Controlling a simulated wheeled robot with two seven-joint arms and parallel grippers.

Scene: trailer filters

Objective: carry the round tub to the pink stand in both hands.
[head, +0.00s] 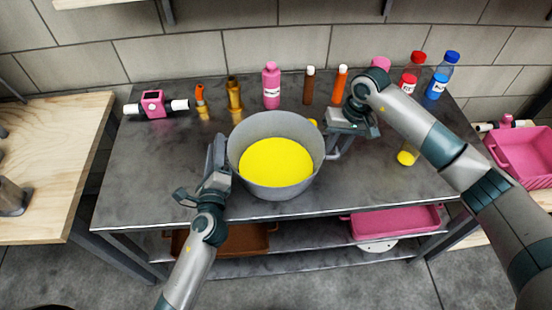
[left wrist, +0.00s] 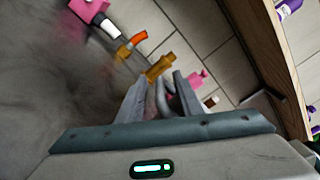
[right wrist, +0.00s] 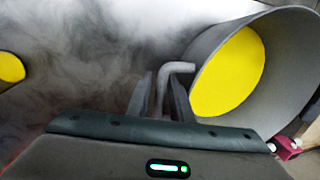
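The round tub (head: 236,160) is a grey metal pot with a bright yellow inside, over the middle front of the dark metal table; I cannot tell whether it touches the top. My left gripper (head: 217,160) is at its left side; in the left wrist view its fingers (left wrist: 163,95) close around a grey handle (left wrist: 164,100). My right gripper (head: 347,125) is at its right side; in the right wrist view its fingers (right wrist: 159,95) close around the bent handle (right wrist: 177,68) beside the tub's wall (right wrist: 285,60). I cannot pick out a pink stand with certainty.
The dark metal table (head: 140,190) has bare room left of the tub. Along its back stand a pink device (head: 153,103), a pink bottle (head: 271,86), red-capped (head: 411,75) and blue-capped (head: 441,75) bottles. A yellow-ended cylinder (head: 407,157) lies right. A pink bin (head: 525,155) is far right.

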